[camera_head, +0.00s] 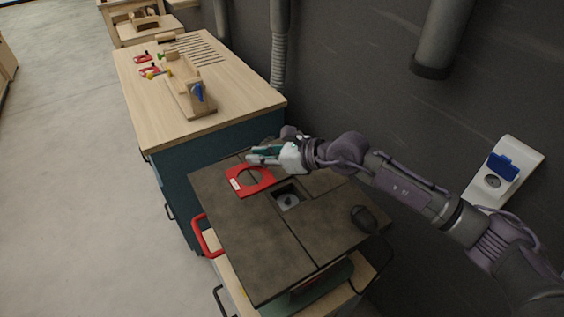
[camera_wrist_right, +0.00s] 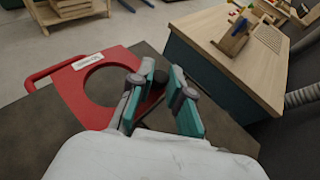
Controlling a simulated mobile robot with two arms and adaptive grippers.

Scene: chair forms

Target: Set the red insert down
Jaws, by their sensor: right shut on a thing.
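The red insert (camera_head: 264,186) is a flat red plate with a large round hole and a white label. It lies flat at the dark machine table's (camera_head: 255,235) far end, beside a square opening (camera_head: 288,198). I cannot tell whether it touches the surface. My right gripper (camera_head: 254,157) is at the plate's far edge, shut on it. In the right wrist view the insert (camera_wrist_right: 72,100) extends left from the two teal fingers (camera_wrist_right: 162,85). The grip contact is partly hidden by the fingers. My left gripper is not in view.
A wooden workbench (camera_head: 235,105) with tools and small red parts stands just beyond the machine table. A dark rounded object (camera_head: 363,218) sits at the table's right. A red handle (camera_head: 203,235) sticks out at left. The dark wall is close on the right; the table's near part is clear.

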